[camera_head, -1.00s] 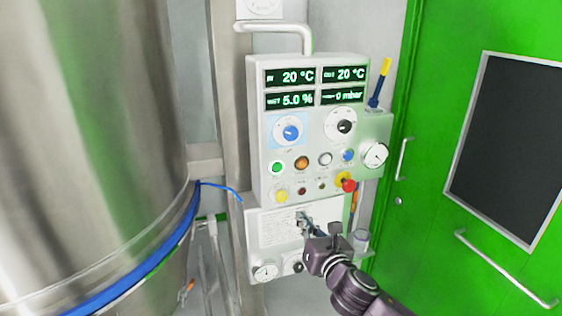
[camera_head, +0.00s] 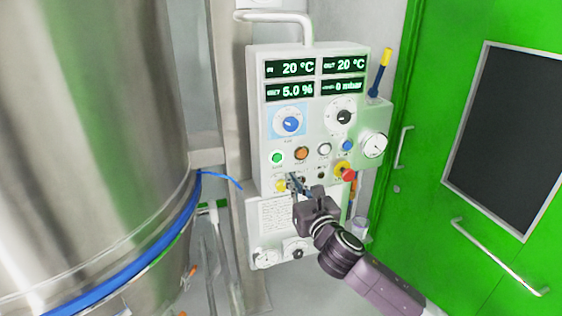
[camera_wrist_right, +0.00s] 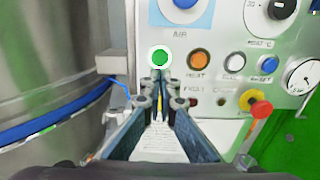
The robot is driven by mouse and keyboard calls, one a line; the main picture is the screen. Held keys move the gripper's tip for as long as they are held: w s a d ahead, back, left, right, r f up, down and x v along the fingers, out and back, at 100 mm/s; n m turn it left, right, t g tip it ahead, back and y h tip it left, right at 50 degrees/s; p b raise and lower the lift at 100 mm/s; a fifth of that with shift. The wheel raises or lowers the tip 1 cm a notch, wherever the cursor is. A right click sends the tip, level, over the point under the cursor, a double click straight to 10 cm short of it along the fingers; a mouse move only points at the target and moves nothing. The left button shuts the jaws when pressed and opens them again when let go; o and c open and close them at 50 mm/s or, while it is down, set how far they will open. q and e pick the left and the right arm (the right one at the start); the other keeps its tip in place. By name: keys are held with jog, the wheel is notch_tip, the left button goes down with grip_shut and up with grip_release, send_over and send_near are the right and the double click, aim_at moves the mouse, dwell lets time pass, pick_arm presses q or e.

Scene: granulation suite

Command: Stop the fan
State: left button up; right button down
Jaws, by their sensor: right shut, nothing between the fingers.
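A grey-white control panel (camera_head: 262,130) stands ahead with a blue AIR knob (camera_head: 291,123). A lit green button (camera_head: 277,158) sits below the knob and also shows in the wrist view (camera_wrist_right: 160,57). A yellow button (camera_head: 281,186) is in the row below it. A red mushroom button on a yellow base (camera_head: 347,173) is at the lower right. My right gripper (camera_head: 293,180) is shut and empty, its tips in front of the lower row beside the yellow button. In the wrist view its tips (camera_wrist_right: 160,76) appear just below the green button; contact cannot be told. My left gripper is not in view.
The panel also has an orange HEAT button (camera_head: 301,153), a white button (camera_head: 324,149), a blue RESET button (camera_head: 347,145) and a black knob (camera_head: 344,117). A large steel vessel (camera_head: 90,120) stands at left. A green door (camera_head: 440,130) is at right.

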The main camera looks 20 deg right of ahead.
aim_at(278, 159)
jog(key=w+p, duration=0.2)
jog(key=w, duration=0.7)
jog(key=shift+a, duration=0.15)
